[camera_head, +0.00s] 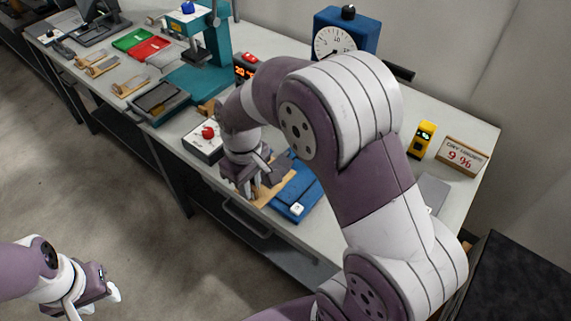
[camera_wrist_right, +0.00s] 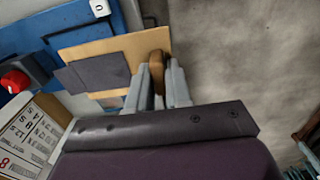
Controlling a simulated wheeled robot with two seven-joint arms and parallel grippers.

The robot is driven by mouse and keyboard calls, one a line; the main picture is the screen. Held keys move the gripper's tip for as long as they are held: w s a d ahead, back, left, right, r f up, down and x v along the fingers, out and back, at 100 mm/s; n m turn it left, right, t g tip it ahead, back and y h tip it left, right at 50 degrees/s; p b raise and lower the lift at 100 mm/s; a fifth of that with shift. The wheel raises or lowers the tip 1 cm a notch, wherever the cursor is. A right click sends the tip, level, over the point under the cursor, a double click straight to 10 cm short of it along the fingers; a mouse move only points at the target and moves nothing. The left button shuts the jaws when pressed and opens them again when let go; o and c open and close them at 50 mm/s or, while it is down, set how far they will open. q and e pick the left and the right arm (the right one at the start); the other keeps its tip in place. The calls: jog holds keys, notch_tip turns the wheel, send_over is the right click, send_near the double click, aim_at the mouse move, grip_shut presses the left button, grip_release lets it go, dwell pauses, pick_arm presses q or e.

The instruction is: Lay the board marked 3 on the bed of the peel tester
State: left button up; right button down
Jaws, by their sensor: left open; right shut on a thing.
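A tan board (camera_wrist_right: 125,46) with a dark grey strip (camera_wrist_right: 108,70) lies partly over the blue bed (camera_wrist_right: 30,35) in the right wrist view. My right gripper (camera_wrist_right: 158,72) is shut on a brown end piece (camera_wrist_right: 158,56) at the board's edge. In the head view the board (camera_head: 281,184) shows beside my right gripper (camera_head: 252,186), overlapping the blue bed (camera_head: 306,198). I cannot tell whether it touches the bed, and its number is not readable. My left gripper (camera_head: 98,298) is open and empty, low at the left, away from the bench.
A blue dial gauge (camera_head: 349,30) stands behind my right arm, which hides part of the bench. A grey box with a red button (camera_head: 208,133) is left of the bed. Several boards with rolls (camera_head: 131,83), a teal press (camera_head: 212,60) and coloured trays (camera_head: 150,48) stand farther left.

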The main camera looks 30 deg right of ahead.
jog(key=d+f, duration=0.1)
jog(key=w+d+f, duration=0.1)
jog(key=d, duration=0.1)
jog(key=d+f, duration=0.1)
jog(key=d, duration=0.1)
jog(key=shift+w+d+p, duration=0.15)
jog(key=shift+d+p, duration=0.1)
jog(key=shift+p, duration=0.05)
send_over(282, 192)
notch_tip(282, 192, down, 3)
jog(key=shift+w+f, duration=0.1)
jog(key=shift+w, duration=0.05)
jog(key=shift+f, duration=0.35)
jog(key=f, duration=0.2)
jog(key=shift+s+a+f, duration=0.1)
jog(key=shift+s+f, duration=0.1)
jog(key=shift+f, duration=0.4)
jog(key=shift+w+f, duration=0.1)
jog(key=shift+w, duration=0.05)
pick_arm(q)
jog(key=shift+s+a+r, duration=0.3)
jog(key=shift+s+r, duration=0.1)
jog(key=shift+r, duration=0.05)
pick_arm(e)
jog(key=c, duration=1.1)
grip_release()
